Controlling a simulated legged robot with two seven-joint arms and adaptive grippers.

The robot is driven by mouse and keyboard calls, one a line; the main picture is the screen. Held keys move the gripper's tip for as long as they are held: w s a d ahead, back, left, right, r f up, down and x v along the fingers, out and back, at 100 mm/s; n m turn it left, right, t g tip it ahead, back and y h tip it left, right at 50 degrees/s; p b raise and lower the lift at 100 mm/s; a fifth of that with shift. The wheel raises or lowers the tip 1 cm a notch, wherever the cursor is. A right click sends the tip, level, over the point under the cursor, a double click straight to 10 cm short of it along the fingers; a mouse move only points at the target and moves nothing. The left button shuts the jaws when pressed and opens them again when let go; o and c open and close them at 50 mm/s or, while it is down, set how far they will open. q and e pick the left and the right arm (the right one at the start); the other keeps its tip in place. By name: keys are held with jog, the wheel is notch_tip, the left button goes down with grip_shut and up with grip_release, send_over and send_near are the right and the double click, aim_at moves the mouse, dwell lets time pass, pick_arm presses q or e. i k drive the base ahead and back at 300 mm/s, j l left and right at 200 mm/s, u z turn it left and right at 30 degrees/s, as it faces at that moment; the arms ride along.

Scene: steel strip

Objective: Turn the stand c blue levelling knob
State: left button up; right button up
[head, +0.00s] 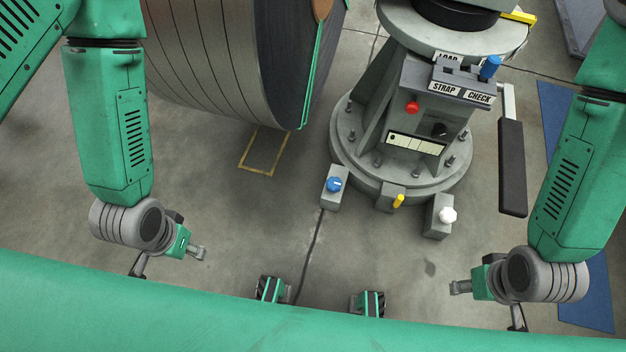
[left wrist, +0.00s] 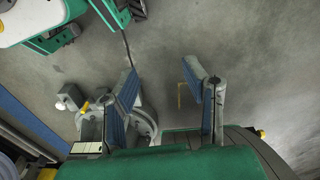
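The grey stand (head: 345,150) stands right of centre in the head view on a round bolted base. A blue knob (head: 334,184) sits on a small grey block at the base's front left. A yellow knob (head: 398,201) and a white knob (head: 447,215) sit along the same front edge. My left gripper (head: 168,260) is open and empty, left of the blue knob and well apart from it. Its spread fingers show in the left wrist view (left wrist: 160,75); the blue knob cannot be made out there. My right gripper (head: 487,305) is open and empty at lower right.
A second blue knob (head: 489,67) is on the stand's upper panel, above a red button (head: 412,107). A large steel coil (head: 230,60) stands at upper left. A dark-handled lever (head: 512,165) hangs at right. The floor between my grippers and the stand is clear.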

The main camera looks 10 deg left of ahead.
aim_at(334, 185)
jog(key=i+l+z, duration=0.15)
jog(key=z, duration=0.25)
jog(key=i+l+z, duration=0.1)
jog(key=i+z, duration=0.25)
jog(key=k, duration=0.05)
